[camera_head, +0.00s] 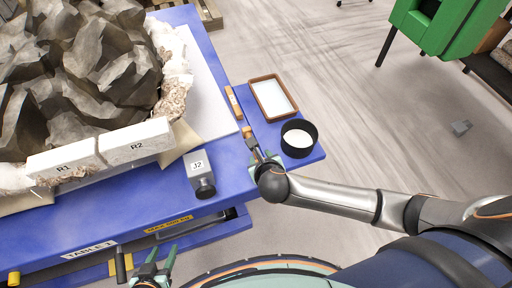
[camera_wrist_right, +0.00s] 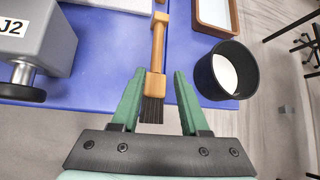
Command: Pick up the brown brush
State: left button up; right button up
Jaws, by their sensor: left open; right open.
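The brown brush (camera_wrist_right: 158,48) lies on the blue table edge in the right wrist view, its handle pointing away and its dark bristles (camera_wrist_right: 151,110) toward me. My right gripper (camera_wrist_right: 159,76) is open, with one green finger on each side of the brush's lower part; I cannot tell whether they touch it. In the head view the brush (camera_head: 247,132) shows just beyond the right gripper (camera_head: 262,157), which partly hides it. My left gripper (camera_head: 162,252) is open and empty at the bottom of the head view, in front of the table.
Right of the brush are a black bowl (camera_head: 299,152) with white contents and a brown-rimmed tray (camera_head: 257,84). A grey device marked J2 (camera_head: 197,170) stands to the left. A large fossil block with white jackets (camera_head: 137,142) fills the upper left.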

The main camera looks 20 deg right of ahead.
aim_at(246, 132)
jog(key=b+x, duration=0.1)
jog(key=x, duration=0.4)
jog(key=shift+f, duration=0.2)
jog(key=shift+w+a+r+b+x, duration=0.1)
jog(key=shift+b+x, duration=0.1)
jog(key=shift+x, duration=0.85)
jog(key=shift+w+a+r+b+x, duration=0.1)
jog(key=shift+b+x, duration=0.15)
jog(key=shift+x, duration=0.8)
jog(key=shift+w+a+r+b+x, duration=0.1)
jog(key=shift+b+x, duration=0.1)
jog(key=shift+x, duration=0.85)
jog(key=shift+d, duration=0.1)
grip_shut()
